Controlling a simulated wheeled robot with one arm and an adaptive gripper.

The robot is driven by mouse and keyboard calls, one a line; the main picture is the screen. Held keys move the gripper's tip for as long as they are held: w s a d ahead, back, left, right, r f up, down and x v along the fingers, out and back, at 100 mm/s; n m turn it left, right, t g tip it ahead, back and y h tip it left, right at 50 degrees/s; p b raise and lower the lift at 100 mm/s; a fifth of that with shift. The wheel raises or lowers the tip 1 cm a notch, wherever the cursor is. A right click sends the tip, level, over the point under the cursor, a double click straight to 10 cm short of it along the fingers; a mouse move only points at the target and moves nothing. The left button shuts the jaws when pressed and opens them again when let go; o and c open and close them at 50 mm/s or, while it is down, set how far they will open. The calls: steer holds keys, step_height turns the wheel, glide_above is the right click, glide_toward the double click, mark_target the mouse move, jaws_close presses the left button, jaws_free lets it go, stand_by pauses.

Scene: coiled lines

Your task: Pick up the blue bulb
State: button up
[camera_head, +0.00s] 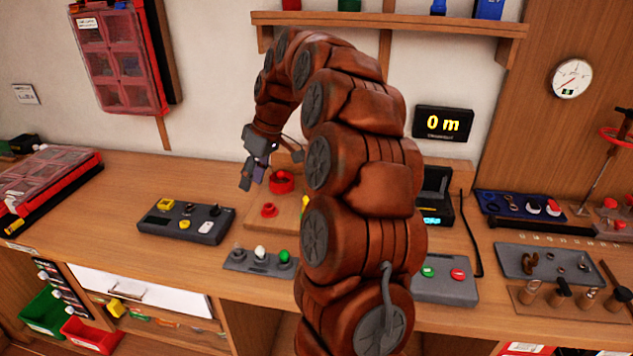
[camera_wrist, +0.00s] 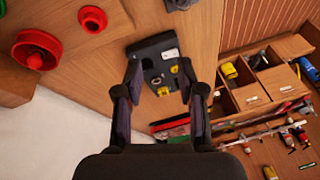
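I cannot make out a blue bulb for certain in either view. A dark bulb tray (camera_head: 262,268) on the bench holds a dull grey piece (camera_head: 238,254), a white bulb (camera_head: 260,252) and a green bulb (camera_head: 284,256). My arm hides the bench just right of it. My gripper (camera_head: 252,177) hangs above the bench, behind and above the bulb tray, apart from it. In the wrist view my gripper (camera_wrist: 158,66) is open, with nothing between its fingers but the distant switch box (camera_wrist: 147,48) behind them.
The switch box (camera_head: 165,225) with yellow and white switches lies left of the bulb tray. Red round parts (camera_head: 282,182) stand on a wooden board behind it. A box with green and red buttons (camera_head: 445,284) is at right. Open drawers (camera_wrist: 253,98) hold small coloured items.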

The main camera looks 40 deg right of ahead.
steer(key=w+d+f+t+h, duration=0.1)
steer(key=d+f, duration=0.2)
steer(key=d, duration=1)
steer(key=d+f+t+h, duration=0.1)
steer(key=d+f, duration=0.1)
steer(key=d, duration=1.1)
steer(key=shift+s+a+p+x, duration=0.15)
steer(key=shift+p+x, duration=0.65)
steer(key=shift+x, duration=1.15)
steer(key=shift+s+a+p+x, duration=0.1)
steer(key=shift+p+x, duration=0.7)
steer(key=shift+x, duration=1.15)
steer(key=shift+f, duration=0.1)
steer(key=c, duration=0.5)
steer(key=shift+c, duration=0.2)
steer(key=shift+d+r+b, duration=0.1)
steer(key=shift+r+b, duration=0.65)
steer(key=shift+r, duration=0.55)
steer(key=shift+s+r, duration=0.1)
steer(key=shift+r, duration=0.35)
steer(key=s+a+b, duration=0.1)
steer(key=s, duration=0.4)
steer(key=s+a+r+b, duration=0.1)
steer(key=s+b, duration=0.1)
steer(key=s, duration=0.3)
steer(key=s+a+b, duration=0.1)
steer(key=s+b, duration=0.1)
steer(key=s, duration=0.3)
steer(key=shift+s+r, duration=0.25)
